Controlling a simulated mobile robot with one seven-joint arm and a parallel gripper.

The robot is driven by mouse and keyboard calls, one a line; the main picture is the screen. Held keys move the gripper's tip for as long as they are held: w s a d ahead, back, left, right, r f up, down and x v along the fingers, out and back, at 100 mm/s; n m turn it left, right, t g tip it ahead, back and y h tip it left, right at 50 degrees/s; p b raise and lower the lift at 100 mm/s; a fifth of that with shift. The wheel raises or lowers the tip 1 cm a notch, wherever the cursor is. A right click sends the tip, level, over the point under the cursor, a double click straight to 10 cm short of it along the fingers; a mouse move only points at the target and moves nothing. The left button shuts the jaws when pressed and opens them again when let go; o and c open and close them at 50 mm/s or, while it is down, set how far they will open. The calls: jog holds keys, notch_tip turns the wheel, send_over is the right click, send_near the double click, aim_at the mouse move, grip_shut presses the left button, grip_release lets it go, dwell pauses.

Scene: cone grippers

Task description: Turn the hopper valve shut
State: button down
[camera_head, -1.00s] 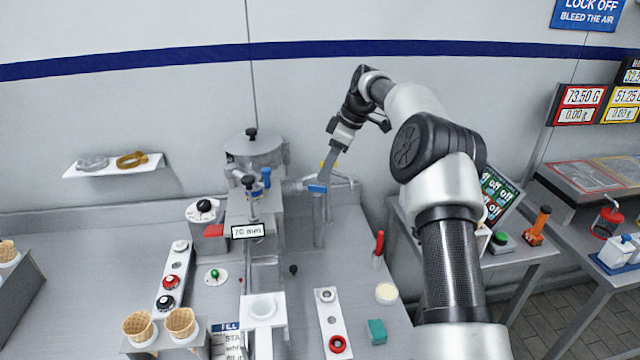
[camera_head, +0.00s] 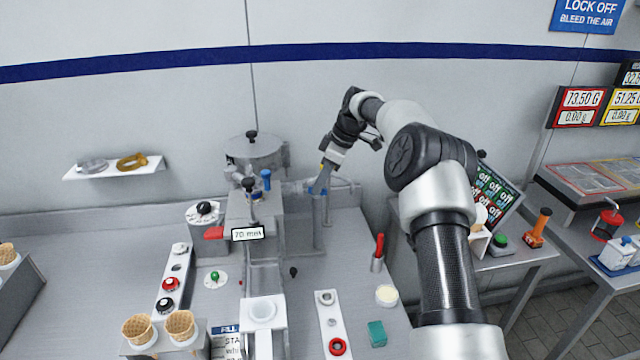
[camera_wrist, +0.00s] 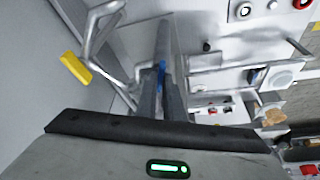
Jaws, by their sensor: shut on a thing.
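The steel hopper (camera_head: 253,158) with its domed lid stands at the back of the bench. A pipe runs right from it to a valve with a blue handle (camera_head: 313,188). My gripper (camera_head: 319,188) reaches down from the upper right and is shut on this handle. In the wrist view, a blue part of the handle (camera_wrist: 162,72) shows between the two fingers (camera_wrist: 163,95). The fingers hide much of the handle, so its exact angle is hard to tell.
A separate blue knob (camera_head: 266,178) rises left of the valve. Bent steel tubing (camera_wrist: 100,45) lies close beside my fingers. A red-handled tool (camera_head: 378,250) stands on the bench to the right.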

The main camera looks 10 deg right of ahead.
jog(key=shift+b, duration=0.35)
jog(key=shift+s+f+m+t+h+b, duration=0.15)
jog(key=shift+m+t+h+b, duration=0.15)
jog(key=shift+m+b, duration=0.7)
jog(key=m, duration=0.2)
jog(key=m+t+b, duration=0.1)
jog(key=shift+a+m+h, duration=0.2)
jog(key=shift+m+h, duration=0.2)
jog(key=m, duration=0.1)
jog(key=m+t+h+b, duration=0.1)
jog(key=m, duration=0.1)
jog(key=shift+s+a+r, duration=0.1)
jog(key=shift+r, duration=0.1)
jog(key=shift+m+h, duration=0.9)
jog(key=shift+m, duration=1.3)
jog(key=c, duration=1.9)
grip_release()
jog(key=shift+o, duration=0.2)
